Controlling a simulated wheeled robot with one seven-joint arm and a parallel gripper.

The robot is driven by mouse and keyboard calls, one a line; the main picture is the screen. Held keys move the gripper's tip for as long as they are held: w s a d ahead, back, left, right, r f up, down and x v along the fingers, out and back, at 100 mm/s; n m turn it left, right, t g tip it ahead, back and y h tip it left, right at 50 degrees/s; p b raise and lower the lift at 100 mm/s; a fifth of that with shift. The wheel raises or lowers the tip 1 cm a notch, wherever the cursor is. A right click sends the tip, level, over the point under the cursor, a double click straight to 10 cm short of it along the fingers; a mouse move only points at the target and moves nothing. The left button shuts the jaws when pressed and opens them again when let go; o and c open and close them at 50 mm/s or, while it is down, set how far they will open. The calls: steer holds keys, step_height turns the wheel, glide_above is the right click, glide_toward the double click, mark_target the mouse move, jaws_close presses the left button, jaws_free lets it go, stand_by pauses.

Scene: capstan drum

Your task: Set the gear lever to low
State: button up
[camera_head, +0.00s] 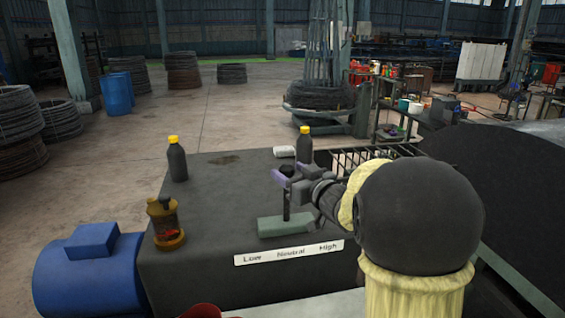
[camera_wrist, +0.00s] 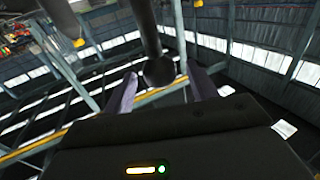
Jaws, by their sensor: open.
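The gear lever (camera_head: 286,205) is a dark stick standing about upright from a grey-green base block (camera_head: 285,228) on the dark machine top. A white label plate (camera_head: 289,252) in front reads Low, Neutral, High from left to right, and the lever stands roughly behind Neutral. My gripper (camera_head: 284,174) is at the lever's top, coming from the right. In the wrist view the lever's round knob (camera_wrist: 160,71) shows between my two spread purple-grey fingers, with a gap on each side. The gripper is open. Its fingers partly hide the lever top in the head view.
A yellow-capped bottle (camera_head: 177,160) and an amber lantern-like pot (camera_head: 165,222) stand at the left of the machine top (camera_head: 225,195). Another yellow-capped bottle (camera_head: 304,145) stands behind my gripper, beside a white item (camera_head: 283,152). A blue motor (camera_head: 90,268) is at lower left.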

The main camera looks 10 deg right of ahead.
mark_target(282, 167)
steer(key=shift+p+x, duration=0.45)
steer(key=shift+x, duration=1.5)
jaws_close()
